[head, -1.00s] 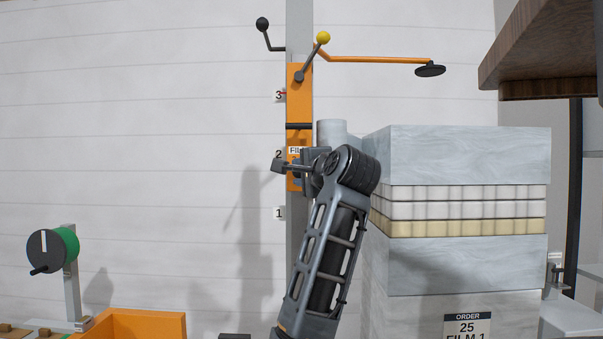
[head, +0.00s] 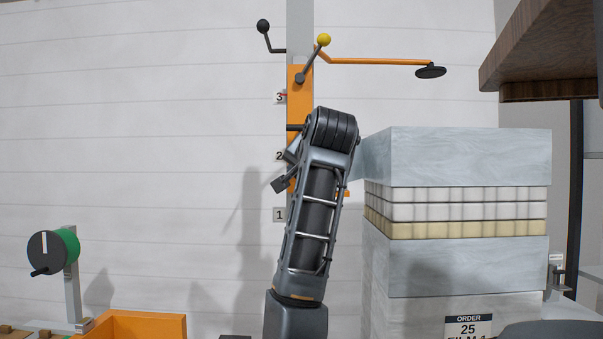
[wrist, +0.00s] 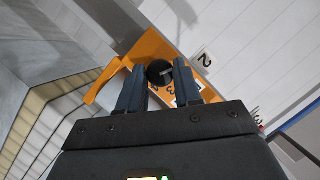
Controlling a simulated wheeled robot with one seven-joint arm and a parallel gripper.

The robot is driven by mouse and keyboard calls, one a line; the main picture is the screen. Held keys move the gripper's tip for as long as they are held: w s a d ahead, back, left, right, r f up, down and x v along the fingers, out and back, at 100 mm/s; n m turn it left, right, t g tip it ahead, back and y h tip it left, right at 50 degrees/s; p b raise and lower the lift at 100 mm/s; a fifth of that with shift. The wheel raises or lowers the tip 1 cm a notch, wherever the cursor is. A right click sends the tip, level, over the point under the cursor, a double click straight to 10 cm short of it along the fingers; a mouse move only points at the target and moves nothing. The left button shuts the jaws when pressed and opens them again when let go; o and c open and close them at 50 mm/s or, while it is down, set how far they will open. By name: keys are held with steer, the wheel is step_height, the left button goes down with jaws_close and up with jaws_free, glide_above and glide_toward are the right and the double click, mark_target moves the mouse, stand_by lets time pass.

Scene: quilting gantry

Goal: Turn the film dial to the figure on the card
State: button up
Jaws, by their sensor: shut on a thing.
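The black film dial (wrist: 160,72) is on the orange carriage (wrist: 150,47), in the wrist view. My gripper (wrist: 160,75) has one finger on each side of the dial and is shut on it. A small pale mark shows on the dial's face. In the head view my arm hides the dial and much of the carriage (head: 299,83). The order card (head: 468,328) reads 25 and FILM 1, its lower edge cut off by the frame.
The carriage sits on a grey column with height labels 1, 2 and 3 (head: 279,98). A yellow-knobbed lever (head: 323,40) and an orange arm with a black pad (head: 430,71) are above. Stacked pale blocks (head: 458,157) stand close on the right; a green reel (head: 66,248) is at left.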

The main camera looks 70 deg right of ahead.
steer(key=shift+n, duration=0.4)
steer(key=shift+w+g, duration=0.1)
steer(key=shift+g, duration=0.2)
steer(key=o, duration=1)
steer(key=b+v, duration=0.1)
steer(key=v, duration=0.6)
steer(key=shift+s+a+r, duration=0.1)
steer(key=shift+s+a, duration=0.15)
steer(key=shift+a, duration=0.05)
